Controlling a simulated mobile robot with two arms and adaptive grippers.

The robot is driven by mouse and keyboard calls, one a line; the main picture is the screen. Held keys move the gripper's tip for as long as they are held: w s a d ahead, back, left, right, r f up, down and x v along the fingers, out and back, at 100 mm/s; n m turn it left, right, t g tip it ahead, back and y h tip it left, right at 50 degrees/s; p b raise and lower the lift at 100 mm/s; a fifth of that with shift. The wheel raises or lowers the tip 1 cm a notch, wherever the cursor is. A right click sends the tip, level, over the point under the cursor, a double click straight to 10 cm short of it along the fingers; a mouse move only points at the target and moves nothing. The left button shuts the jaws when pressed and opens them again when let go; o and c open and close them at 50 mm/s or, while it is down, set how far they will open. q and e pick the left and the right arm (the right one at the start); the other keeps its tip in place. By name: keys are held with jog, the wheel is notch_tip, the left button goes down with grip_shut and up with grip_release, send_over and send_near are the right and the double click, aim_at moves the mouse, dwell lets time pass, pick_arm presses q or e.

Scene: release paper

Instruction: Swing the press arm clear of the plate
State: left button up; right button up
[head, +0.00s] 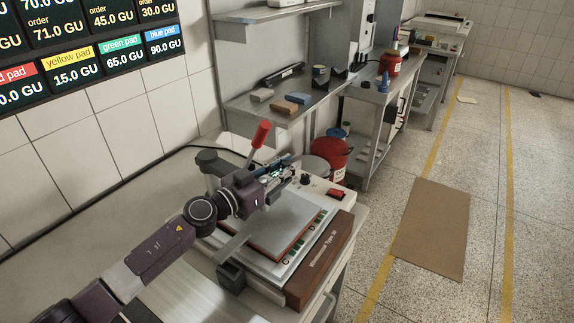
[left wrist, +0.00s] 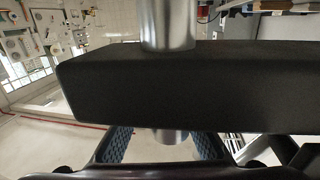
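The press (head: 315,262) stands on the bench at the lower middle of the head view. A red-handled lever (head: 261,133) rises at the press's back, beside a dark round-capped post (head: 207,157). My left gripper (head: 281,171) is over the back of the plate, near the lever's foot, and partly hides the press arm. In the left wrist view, a black block (left wrist: 190,95) with a silver shaft (left wrist: 168,22) fills the middle. My left fingers (left wrist: 165,146) show apart beyond it; contact cannot be told. My right gripper is out of view.
A dark block (head: 231,274) and a grey bar sit at the plate's near left edge. A red bin (head: 331,158) stands behind the press. Shelves (head: 285,100) with small blocks line the wall.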

pick_arm(q)
grip_shut()
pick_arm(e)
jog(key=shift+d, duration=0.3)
pick_arm(q)
jog(key=shift+s+a, duration=0.1)
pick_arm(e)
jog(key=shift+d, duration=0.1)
